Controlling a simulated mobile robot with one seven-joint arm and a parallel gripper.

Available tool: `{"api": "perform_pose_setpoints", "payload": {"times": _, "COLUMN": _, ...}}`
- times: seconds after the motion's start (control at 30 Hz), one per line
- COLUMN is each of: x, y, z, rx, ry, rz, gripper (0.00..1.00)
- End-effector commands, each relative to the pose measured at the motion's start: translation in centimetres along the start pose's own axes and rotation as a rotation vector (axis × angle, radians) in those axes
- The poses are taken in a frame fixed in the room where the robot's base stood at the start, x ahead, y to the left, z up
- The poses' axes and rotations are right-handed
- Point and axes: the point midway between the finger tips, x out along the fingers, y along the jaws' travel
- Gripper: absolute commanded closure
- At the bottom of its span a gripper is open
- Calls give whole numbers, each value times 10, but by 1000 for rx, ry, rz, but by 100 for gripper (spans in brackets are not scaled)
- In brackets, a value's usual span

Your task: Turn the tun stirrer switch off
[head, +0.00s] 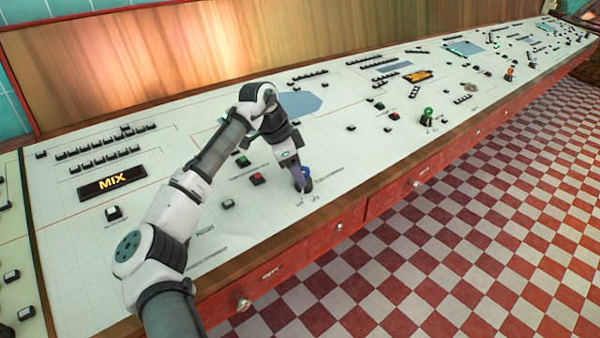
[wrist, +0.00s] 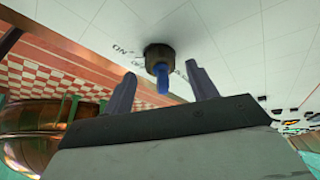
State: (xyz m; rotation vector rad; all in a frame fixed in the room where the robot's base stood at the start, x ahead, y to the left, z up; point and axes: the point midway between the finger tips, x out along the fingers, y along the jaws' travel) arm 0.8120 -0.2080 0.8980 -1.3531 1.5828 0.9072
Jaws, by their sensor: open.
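The tun stirrer switch is a blue lever on a round dark base; in the head view its blue part (head: 306,171) shows beside my gripper (head: 303,187), near the panel's front edge. ON and OFF lettering is printed just in front of it. In the wrist view the blue lever (wrist: 162,78) sticks out from its dark base (wrist: 159,54) toward the camera. My gripper (wrist: 161,72) is open, with one finger on each side of the lever and gaps visible on both sides. The fingers partly hide the switch in the head view. I cannot tell which label the lever points to.
The white control panel (head: 330,150) carries red (head: 257,179) and green (head: 242,161) buttons left of the switch, and a MIX display (head: 112,182) farther left. A green-topped knob (head: 428,114) stands to the right. Red drawers (head: 390,195) run below the wooden front edge.

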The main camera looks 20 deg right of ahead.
Motion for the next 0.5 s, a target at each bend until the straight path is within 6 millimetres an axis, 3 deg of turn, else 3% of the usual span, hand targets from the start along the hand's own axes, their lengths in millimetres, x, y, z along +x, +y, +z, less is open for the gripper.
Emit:
{"api": "perform_pose_setpoints", "payload": {"times": 0.2, "x": 18, "y": 0, "z": 0, "rx": 0, "ry": 0, "rz": -2, "gripper": 42}}
{"api": "perform_pose_setpoints", "payload": {"times": 0.5, "x": 21, "y": 0, "z": 0, "rx": 0, "ry": 0, "rz": -2, "gripper": 42}}
